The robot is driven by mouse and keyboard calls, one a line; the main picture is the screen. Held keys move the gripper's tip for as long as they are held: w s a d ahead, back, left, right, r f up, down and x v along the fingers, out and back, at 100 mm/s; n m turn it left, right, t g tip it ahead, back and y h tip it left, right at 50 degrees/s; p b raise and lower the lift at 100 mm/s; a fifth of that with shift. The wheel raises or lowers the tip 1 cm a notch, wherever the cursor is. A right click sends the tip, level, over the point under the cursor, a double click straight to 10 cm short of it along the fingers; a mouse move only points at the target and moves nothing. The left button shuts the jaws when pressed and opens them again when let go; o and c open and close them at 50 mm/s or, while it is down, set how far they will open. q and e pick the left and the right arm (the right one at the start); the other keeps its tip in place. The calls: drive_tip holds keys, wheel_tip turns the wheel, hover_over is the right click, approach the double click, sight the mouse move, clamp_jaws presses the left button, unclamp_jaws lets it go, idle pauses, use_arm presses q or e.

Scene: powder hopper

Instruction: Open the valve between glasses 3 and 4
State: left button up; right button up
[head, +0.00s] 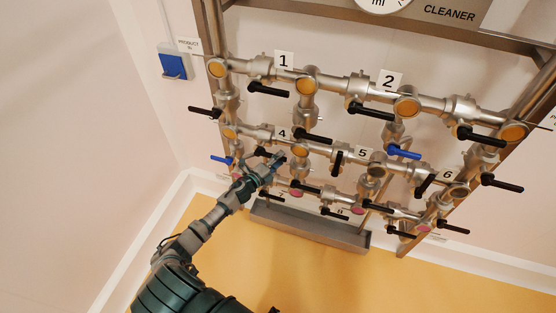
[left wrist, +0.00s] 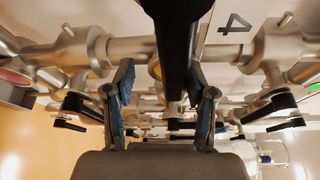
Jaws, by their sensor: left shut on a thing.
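A steel pipe rack carries round sight glasses and lever valves, with number plates by the pipes. The plate 4 (head: 282,133) sits above the middle pipe, between an orange glass (head: 231,133) at left and another orange glass (head: 300,150) at right. I cannot tell which glasses are 3 and 4. My left gripper (head: 275,162) is at the black valve handle (head: 262,152) below plate 4. My right gripper is not in view.
Several other black handles surround my gripper, such as the one at right (head: 314,135). A blue handle (head: 221,160) is close at left, another blue handle (head: 403,153) farther right. A steel trough (head: 310,229) lies below. The yellow floor in front is clear.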

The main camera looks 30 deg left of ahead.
use_arm(q)
drive_tip(key=shift+s+f, duration=0.1)
drive_tip(key=shift+f, duration=0.1)
drive_tip(key=s+a, duration=0.2)
drive_tip(key=s, duration=0.9)
drive_tip(key=shift+s+r, duration=0.3)
drive_tip(key=shift+r, duration=0.1)
drive_tip(key=shift+f, duration=0.1)
